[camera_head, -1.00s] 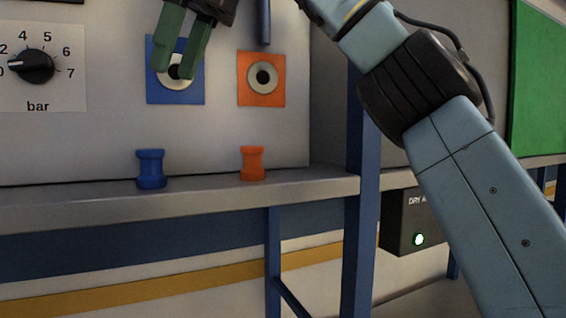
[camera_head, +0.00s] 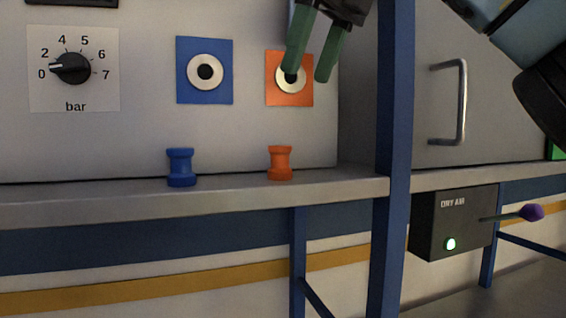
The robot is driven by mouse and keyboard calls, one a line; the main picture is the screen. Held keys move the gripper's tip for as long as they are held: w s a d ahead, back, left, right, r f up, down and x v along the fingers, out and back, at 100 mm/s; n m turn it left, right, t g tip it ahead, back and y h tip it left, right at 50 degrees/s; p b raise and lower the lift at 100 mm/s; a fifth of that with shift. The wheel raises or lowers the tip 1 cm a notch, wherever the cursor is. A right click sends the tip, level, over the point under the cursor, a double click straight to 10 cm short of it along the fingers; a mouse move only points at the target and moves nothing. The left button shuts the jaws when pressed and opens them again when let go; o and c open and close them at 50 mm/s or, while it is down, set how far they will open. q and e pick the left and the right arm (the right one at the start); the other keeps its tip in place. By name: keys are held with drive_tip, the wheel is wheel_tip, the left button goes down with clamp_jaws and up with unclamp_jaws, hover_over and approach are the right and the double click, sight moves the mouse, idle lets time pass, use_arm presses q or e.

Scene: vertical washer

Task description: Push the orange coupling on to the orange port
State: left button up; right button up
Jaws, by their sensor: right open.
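The orange coupling (camera_head: 280,164) stands upright on the grey shelf, below the orange port (camera_head: 279,94). The orange port is a square orange plate on the grey panel with a pale ring and a dark hole, partly hidden by a finger. My right gripper (camera_head: 307,77) is open and empty, its two green fingers pointing down in front of and just right of the port's ring, above the orange coupling. I cannot tell the gap between fingers and panel. My left gripper is not in view.
A blue coupling (camera_head: 180,168) stands left of the orange one, under the blue port (camera_head: 204,70). A pressure dial (camera_head: 73,69) is at the left. A blue post (camera_head: 390,160) rises right of the gripper. A dry air box (camera_head: 453,224) hangs below the shelf (camera_head: 100,203).

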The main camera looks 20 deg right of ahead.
drive_tip(key=b, duration=0.2)
hover_over(280, 151)
drive_tip(key=d, duration=0.2)
wheel_tip(280, 151, down, 6)
drive_tip(key=shift+s+f, duration=0.1)
drive_tip(key=shift+f, duration=0.15)
drive_tip(key=shift+a+f, duration=0.15)
drive_tip(key=shift+f, duration=0.3)
drive_tip(key=shift+p+x, duration=0.55)
drive_tip(key=shift+x, duration=2.1)
drive_tip(key=shift+r, duration=0.1)
drive_tip(key=c, duration=1)
